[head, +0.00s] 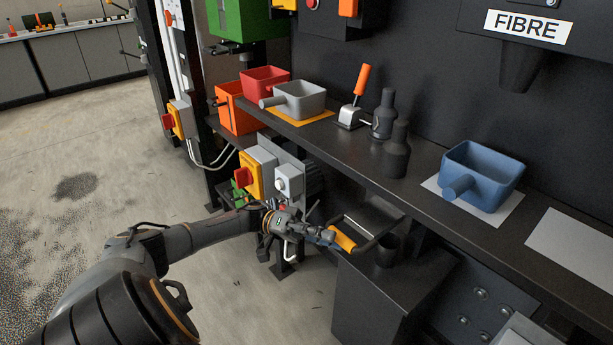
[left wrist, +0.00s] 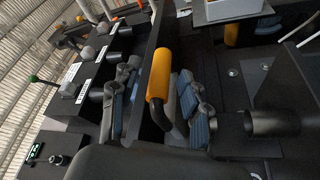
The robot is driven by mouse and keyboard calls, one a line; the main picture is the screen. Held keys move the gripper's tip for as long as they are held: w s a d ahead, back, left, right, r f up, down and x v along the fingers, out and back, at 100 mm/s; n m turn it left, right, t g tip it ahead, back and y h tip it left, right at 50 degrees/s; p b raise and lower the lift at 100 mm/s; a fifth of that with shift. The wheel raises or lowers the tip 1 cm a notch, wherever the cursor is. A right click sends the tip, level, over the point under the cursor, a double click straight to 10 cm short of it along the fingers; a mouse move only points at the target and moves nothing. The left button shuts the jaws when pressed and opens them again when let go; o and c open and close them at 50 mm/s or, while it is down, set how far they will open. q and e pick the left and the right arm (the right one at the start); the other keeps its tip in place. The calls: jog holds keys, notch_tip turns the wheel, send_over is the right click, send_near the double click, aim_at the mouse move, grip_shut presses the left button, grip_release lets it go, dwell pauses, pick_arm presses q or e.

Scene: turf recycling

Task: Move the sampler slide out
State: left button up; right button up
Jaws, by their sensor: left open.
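The sampler slide shows as a dark frame with an orange-yellow handle grip (head: 342,240), jutting from the black unit below the shelf. My left gripper (head: 328,236) is at this grip, coming from the left. In the left wrist view the orange grip (left wrist: 158,74) stands between the two blue-padded fingers of my left gripper (left wrist: 157,92). The fingers are open, one on each side, with gaps visible. I cannot tell how far the slide is out. My right gripper is not in view.
A dark cup (head: 388,250) stands beside the slide. The shelf above holds a blue scoop (head: 482,174), a grey scoop (head: 300,100), dark bottle shapes (head: 396,152) and an orange-handled lever (head: 362,80). A grey switch box (head: 289,182) is close behind my left gripper. Open floor lies left.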

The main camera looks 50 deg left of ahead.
pick_arm(q)
jog(key=v, duration=0.9)
jog(key=shift+d, duration=0.1)
dwell(0.3)
